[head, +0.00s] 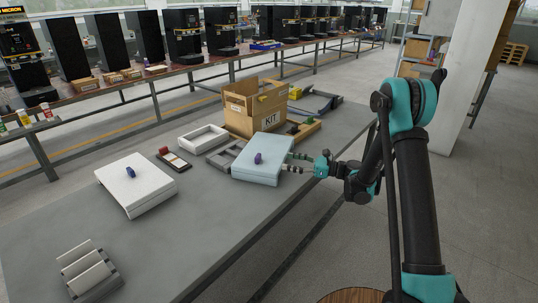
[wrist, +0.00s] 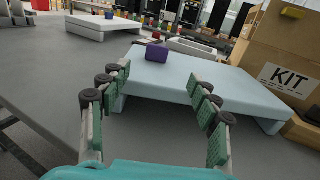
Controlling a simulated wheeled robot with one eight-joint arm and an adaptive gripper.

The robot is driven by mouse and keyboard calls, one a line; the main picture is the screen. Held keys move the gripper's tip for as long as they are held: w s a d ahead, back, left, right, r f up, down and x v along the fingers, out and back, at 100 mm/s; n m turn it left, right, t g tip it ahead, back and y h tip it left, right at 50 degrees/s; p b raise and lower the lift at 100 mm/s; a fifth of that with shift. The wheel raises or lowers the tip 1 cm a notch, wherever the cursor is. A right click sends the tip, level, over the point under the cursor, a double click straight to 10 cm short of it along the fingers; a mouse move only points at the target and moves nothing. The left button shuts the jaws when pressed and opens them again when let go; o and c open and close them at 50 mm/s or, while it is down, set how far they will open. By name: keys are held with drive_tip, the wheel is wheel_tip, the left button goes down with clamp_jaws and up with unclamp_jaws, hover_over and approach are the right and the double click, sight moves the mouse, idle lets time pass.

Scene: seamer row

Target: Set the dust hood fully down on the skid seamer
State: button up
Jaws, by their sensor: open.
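A pale blue, box-like unit with a broad flat top (head: 262,172) and a purple knob (head: 258,158) stands on the grey bench near my gripper. In the wrist view its top (wrist: 205,78) slopes, with side feet below its near edge and the purple knob (wrist: 157,53) near the far edge. I cannot tell which cover is the dust hood or see the seamer beneath. My gripper (head: 297,162) is open and empty at the pale blue unit's right side; its fingers (wrist: 158,80) point toward the near edge.
A white open frame (head: 204,139), a grey tray (head: 224,156) and a small red-and-dark item (head: 173,158) lie between the units. A slotted rack (head: 88,268) sits front left.

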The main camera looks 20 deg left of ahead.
approach(258, 155)
drive_tip(key=a, duration=0.4)
drive_tip(key=shift+w+a+f, duration=0.2)
drive_tip(key=shift+a+f, duration=0.1)
drive_tip(key=shift+a, duration=0.1)
drive_tip(key=shift+s+a+r, duration=0.1)
drive_tip(key=shift+a, duration=1.25)
drive_tip(key=shift+s+a+r, duration=0.1)
drive_tip(key=shift+a, duration=1.2)
drive_tip(key=shift+c, duration=0.6)
drive_tip(key=c, duration=1.3)
drive_tip(key=shift+r, duration=0.15)
